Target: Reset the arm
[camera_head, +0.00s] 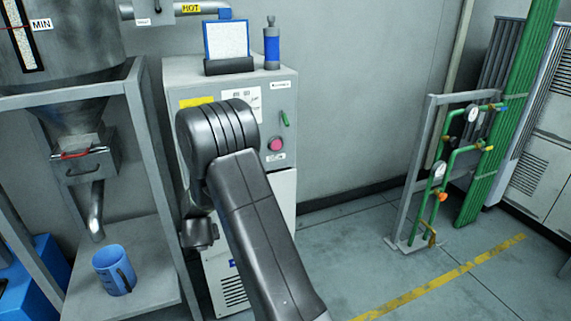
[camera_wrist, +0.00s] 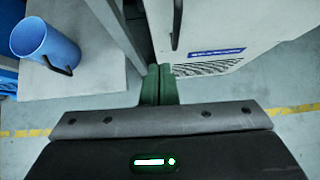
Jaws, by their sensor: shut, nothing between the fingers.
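My gripper (camera_wrist: 159,85) shows in the wrist view with its two green fingers together and nothing between them. It points down in front of the grey cabinet (camera_head: 280,95), near the cabinet's lower white panel. In the head view my dark arm covers part of the cabinet, and the fingers are hidden there. My arm is bent, with its elbow high in front of the cabinet. A blue mug (camera_head: 114,270) stands upright on the shelf to the left; it also shows in the wrist view (camera_wrist: 45,45), apart from my gripper.
A grey hopper frame (camera_head: 140,130) with a spout (camera_head: 96,212) stands left, close to the cabinet. A framed sheet (camera_head: 227,40) and a blue bottle (camera_head: 272,48) are on the cabinet top. Green gauge pipes (camera_head: 450,160) stand right. The floor between is clear.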

